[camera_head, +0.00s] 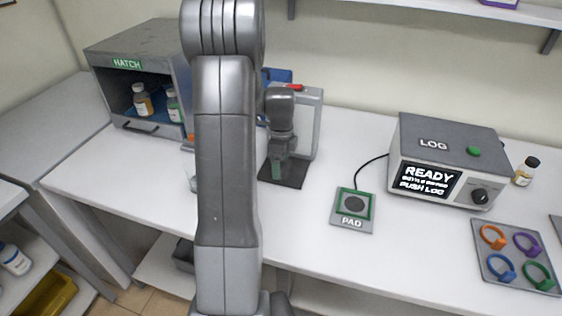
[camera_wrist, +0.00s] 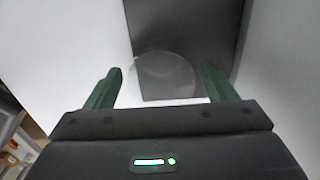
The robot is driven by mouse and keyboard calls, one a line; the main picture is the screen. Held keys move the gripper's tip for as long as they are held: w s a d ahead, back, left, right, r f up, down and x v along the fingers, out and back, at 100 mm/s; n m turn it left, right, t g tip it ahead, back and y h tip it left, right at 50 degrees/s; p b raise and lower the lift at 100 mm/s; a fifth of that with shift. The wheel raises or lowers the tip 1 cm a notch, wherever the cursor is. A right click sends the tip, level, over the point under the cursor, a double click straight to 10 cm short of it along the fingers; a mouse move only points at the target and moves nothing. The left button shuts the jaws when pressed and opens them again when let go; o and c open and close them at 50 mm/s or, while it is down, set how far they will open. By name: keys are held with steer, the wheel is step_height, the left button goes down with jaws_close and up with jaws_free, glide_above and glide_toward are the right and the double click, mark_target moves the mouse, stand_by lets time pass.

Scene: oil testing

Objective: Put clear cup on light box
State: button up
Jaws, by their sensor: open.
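The clear cup (camera_wrist: 165,75) shows in the wrist view as a faint round see-through outline between my fingers, partly over a dark plate. My gripper (camera_wrist: 161,70) is open, with one green finger on each side of the cup. I cannot tell whether the fingers touch it. In the head view my gripper (camera_head: 279,168) points down over the dark base plate (camera_head: 294,183) of a white upright frame (camera_head: 309,130). This frame and plate may be the light box; no label is readable. The cup cannot be made out at my gripper in the head view.
A hatch cabinet (camera_head: 128,64) with bottles stands at the left. A pad (camera_head: 352,222) lies right of the plate, with the log box (camera_head: 445,150) behind it. A tray of coloured rings (camera_head: 513,277) is at the right. My arm hides part of the table.

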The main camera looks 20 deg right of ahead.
step_height(320, 180, up, 12)
steer(key=b, duration=0.1)
steer(key=shift+r, duration=0.2)
stand_by(0.4)
